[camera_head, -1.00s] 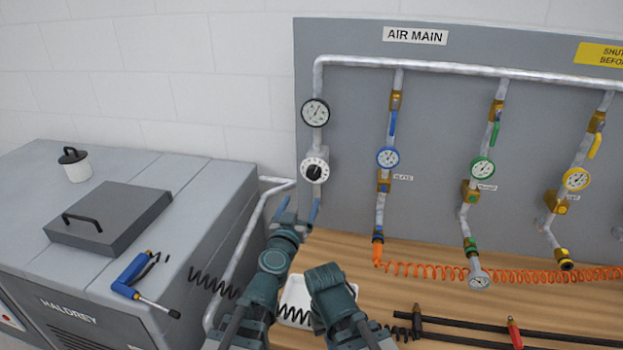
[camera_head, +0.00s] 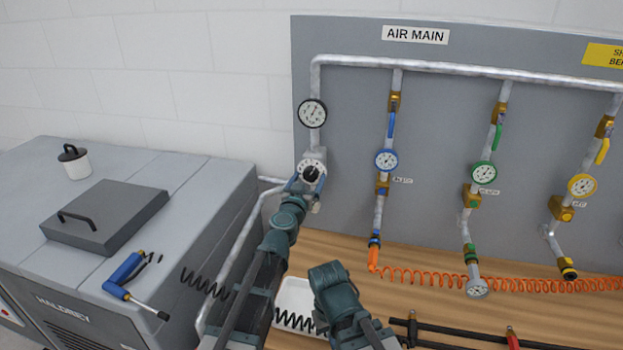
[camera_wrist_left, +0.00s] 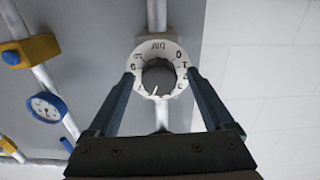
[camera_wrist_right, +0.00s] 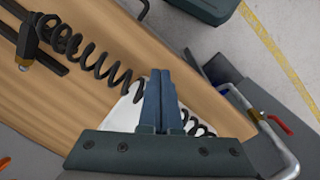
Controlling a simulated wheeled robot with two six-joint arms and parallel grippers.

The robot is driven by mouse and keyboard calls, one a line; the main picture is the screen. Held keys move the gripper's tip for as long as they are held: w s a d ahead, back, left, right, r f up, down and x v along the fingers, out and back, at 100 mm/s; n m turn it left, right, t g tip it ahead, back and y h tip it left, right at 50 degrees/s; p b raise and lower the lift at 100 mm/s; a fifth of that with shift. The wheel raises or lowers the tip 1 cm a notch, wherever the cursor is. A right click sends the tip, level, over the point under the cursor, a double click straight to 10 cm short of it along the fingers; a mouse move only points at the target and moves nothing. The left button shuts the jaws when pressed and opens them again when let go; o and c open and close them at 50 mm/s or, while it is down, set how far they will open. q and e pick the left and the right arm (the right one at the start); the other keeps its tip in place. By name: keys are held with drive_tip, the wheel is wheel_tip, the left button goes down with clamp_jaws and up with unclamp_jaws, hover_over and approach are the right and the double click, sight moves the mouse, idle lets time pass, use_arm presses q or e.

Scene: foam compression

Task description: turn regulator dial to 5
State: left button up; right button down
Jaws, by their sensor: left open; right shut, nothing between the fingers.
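The regulator dial (camera_head: 311,172) is a white round plate with a dark knob on the left pipe, below a black-rimmed gauge (camera_head: 312,113). The left wrist view shows the dial plate (camera_wrist_left: 142,54) with numbers around the dark knob (camera_wrist_left: 158,76); they appear upside down there. A pale mark shows at the knob's lower edge. My left gripper (camera_head: 304,185) is at the dial; in its wrist view its open fingers (camera_wrist_left: 160,80) stand on either side of the knob, with gaps visible. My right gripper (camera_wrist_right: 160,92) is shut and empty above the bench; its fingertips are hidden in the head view.
A white tray (camera_head: 293,292) with a black coiled hose lies on the wooden bench (camera_head: 350,255). Blue (camera_head: 386,160), green (camera_head: 484,174) and yellow gauges (camera_head: 581,187) hang on branch pipes to the right. A grey machine (camera_head: 110,180) stands at left.

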use_arm(q)
drive_tip(key=shift+w+d, duration=0.1)
drive_tip(key=shift+w, duration=0.1)
drive_tip(key=c, duration=1.3)
drive_tip(key=n, duration=0.5)
clamp_jaws()
drive_tip(key=o, duration=1.3)
unclamp_jaws()
drive_tip(key=shift+s, duration=0.15)
